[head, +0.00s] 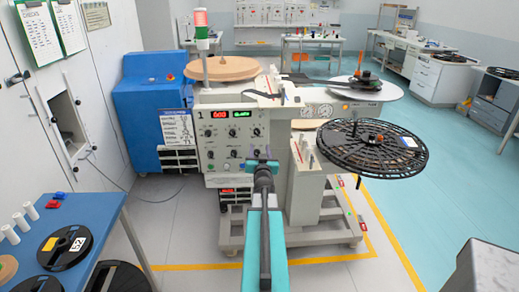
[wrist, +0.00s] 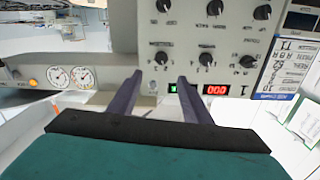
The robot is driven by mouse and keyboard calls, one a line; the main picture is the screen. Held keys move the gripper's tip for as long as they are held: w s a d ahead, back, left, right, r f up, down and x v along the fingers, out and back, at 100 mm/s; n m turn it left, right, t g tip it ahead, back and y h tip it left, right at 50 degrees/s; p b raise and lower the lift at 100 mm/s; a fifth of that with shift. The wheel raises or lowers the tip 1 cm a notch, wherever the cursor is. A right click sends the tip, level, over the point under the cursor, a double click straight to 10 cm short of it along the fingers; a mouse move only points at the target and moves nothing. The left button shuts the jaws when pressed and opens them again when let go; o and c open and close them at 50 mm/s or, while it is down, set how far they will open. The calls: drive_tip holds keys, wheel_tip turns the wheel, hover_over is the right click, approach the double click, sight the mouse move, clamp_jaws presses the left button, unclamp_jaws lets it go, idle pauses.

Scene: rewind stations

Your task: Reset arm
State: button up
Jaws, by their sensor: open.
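My gripper (head: 262,161) is open and empty in the head view, in front of the control panel (head: 233,140) of the rewind station. In the wrist view, which is turned upside down, the two purple fingers of my gripper (wrist: 160,76) are apart with nothing between them. Beyond them is the panel face (wrist: 207,30) with black knobs and a red and green display (wrist: 200,89). No contact with the panel shows. A dark lever-like arm (head: 310,80) lies across the top of the station.
A large black reel (head: 372,147) juts out at the station's right. A blue cabinet (head: 148,110) stands at its left. A blue table (head: 85,225) with reels is at lower left, and a grey block (head: 490,270) is at lower right.

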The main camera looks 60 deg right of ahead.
drive_tip(key=shift+s+a, duration=0.2)
drive_tip(key=shift+a, duration=0.1)
drive_tip(key=shift+w, duration=0.1)
idle(0.3)
